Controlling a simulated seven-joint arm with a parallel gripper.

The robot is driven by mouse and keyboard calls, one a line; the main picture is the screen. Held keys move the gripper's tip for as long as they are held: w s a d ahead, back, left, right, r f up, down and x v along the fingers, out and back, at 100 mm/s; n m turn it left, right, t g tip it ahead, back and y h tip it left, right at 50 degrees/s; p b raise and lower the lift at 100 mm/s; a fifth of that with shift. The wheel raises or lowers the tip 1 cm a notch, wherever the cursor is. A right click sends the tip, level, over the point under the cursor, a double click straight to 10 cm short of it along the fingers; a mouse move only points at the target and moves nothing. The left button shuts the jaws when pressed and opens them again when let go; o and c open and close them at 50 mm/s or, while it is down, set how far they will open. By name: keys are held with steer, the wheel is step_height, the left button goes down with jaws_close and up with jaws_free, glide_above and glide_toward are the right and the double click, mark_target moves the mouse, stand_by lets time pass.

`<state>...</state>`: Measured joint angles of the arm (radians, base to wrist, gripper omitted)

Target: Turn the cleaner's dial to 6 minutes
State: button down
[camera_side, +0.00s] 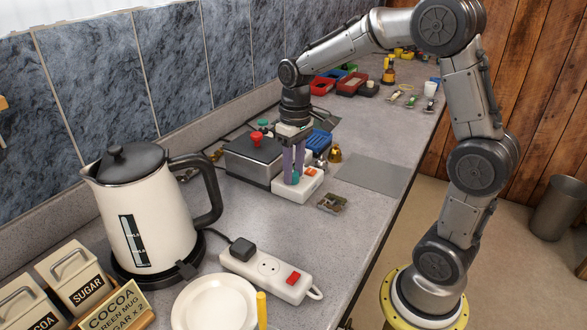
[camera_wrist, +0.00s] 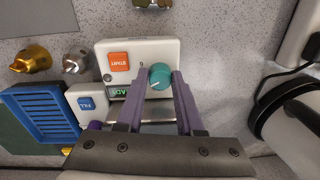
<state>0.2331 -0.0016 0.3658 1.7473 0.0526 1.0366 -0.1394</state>
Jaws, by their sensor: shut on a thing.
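The cleaner's white control box (camera_side: 283,190) stands on the counter in front of a dark grey tank (camera_side: 250,163) with a red-knobbed lid. The box (camera_wrist: 168,50) also shows in the wrist view, with an orange START button (camera_wrist: 120,62) and a small green display (camera_wrist: 118,92), partly hidden by a finger. The teal dial (camera_wrist: 160,77) has a pale mark on its face. My gripper (camera_wrist: 160,76) points down with its purple fingers on both sides of the dial, shut on it. Which minute the dial points to is not readable.
Beside the control box are a smaller box with a blue button (camera_wrist: 87,103), a blue basket (camera_wrist: 38,112) and brass pieces (camera_wrist: 30,59). A kettle (camera_side: 145,215), power strip (camera_side: 268,272) and plate (camera_side: 213,303) stand nearer. A grey mat (camera_side: 370,174) lies clear to the right.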

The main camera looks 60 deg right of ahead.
mark_target(296, 174)
steer(key=m, duration=0.5)
steer(key=shift+m, duration=0.3)
steer(key=m, duration=0.5)
steer(key=shift+r+m+t, duration=0.1)
steer(key=shift+m+t, duration=0.2)
steer(key=c, duration=0.5)
jaws_free()
steer(key=shift+c, duration=0.2)
step_height(296, 174, up, 14)
steer(key=shift+s, duration=0.35)
